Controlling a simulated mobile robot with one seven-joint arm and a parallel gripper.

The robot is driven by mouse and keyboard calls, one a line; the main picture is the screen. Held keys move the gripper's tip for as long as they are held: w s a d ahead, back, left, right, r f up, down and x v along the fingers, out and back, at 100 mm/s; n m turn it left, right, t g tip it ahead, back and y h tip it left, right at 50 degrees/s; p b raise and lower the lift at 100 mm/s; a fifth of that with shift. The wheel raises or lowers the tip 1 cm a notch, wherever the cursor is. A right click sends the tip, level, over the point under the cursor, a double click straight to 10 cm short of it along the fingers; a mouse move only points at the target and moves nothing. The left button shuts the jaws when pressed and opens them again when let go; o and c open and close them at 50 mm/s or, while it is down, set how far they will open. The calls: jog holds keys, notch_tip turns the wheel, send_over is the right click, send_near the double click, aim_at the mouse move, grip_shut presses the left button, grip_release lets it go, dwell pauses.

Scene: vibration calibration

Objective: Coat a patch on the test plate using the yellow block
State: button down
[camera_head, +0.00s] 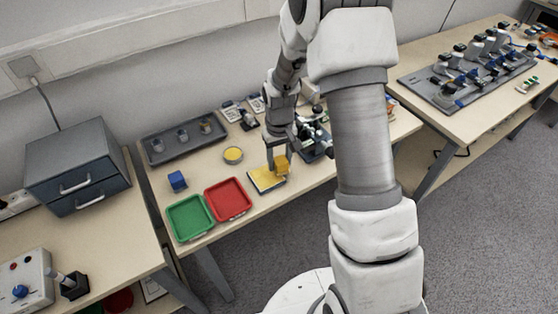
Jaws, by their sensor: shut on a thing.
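My gripper (277,160) is shut on the yellow block (282,166). It holds the block over the right side of the test plate (281,188), a dark-edged plate. A yellow patch (264,180) covers much of the plate's top. The block is at or just above the plate's surface; I cannot tell whether they touch. My gripper and the block hide the plate's back right part.
A red tray (248,205) and a green tray (172,211) lie left of the plate. A blue block (177,181), a round yellow dish (233,155) and a grey tray (158,158) with small containers stand behind. Dark equipment (316,152) stands close on the right.

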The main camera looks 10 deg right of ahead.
notch_tip(320, 180, up, 2)
jog(key=shift+a+r, duration=0.1)
jog(key=shift+a, duration=0.05)
notch_tip(320, 180, up, 5)
jog(key=p, duration=0.4)
jog(key=shift+r, duration=0.1)
jog(key=shift+s, duration=0.1)
